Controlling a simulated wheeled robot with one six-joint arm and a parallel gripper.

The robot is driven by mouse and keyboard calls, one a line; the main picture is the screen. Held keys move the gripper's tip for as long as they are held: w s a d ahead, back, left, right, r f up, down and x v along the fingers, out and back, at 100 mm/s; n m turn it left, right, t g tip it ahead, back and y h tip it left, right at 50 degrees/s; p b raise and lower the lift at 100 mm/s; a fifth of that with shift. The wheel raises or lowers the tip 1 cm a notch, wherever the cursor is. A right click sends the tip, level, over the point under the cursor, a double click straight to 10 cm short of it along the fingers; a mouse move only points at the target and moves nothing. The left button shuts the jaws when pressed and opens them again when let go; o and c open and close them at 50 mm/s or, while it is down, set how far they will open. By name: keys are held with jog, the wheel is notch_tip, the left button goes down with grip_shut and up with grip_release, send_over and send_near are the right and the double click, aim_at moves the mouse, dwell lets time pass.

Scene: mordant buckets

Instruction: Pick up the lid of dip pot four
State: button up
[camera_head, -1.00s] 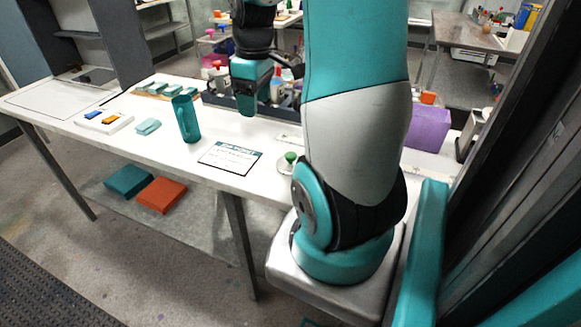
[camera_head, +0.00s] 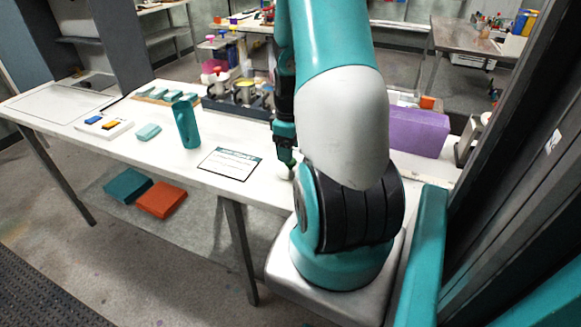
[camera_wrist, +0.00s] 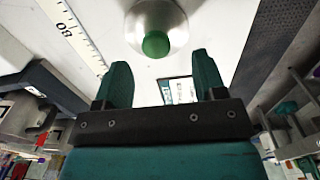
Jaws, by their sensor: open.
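A silver domed lid (camera_wrist: 172,12) with a round green knob (camera_wrist: 155,44) lies on the white table, at the top of the wrist view and partly cut off. No number shows on it. My gripper (camera_wrist: 160,60) is open, its two teal fingers apart and nothing between them. The knob shows just beyond the fingertips, roughly centred between them. In the head view my gripper (camera_head: 285,150) points down over the lid, which is mostly hidden there by the gripper and my arm.
A printed card (camera_head: 230,163) lies left of the lid. A teal jug (camera_head: 187,125) stands farther left. A dark rack with pots (camera_head: 245,91) is at the back of the table, and a purple box (camera_head: 416,132) is to the right. A ruler (camera_wrist: 75,32) lies near the lid.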

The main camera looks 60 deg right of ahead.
jog(key=shift+d+f+p, duration=0.15)
jog(key=shift+f+p, duration=0.2)
jog(key=shift+f, duration=1)
jog(key=shift+d+f+p, duration=0.1)
jog(key=shift+f+p, duration=0.2)
jog(key=shift+f, duration=1.05)
jog(key=shift+c, duration=0.4)
jog(key=c, duration=0.9)
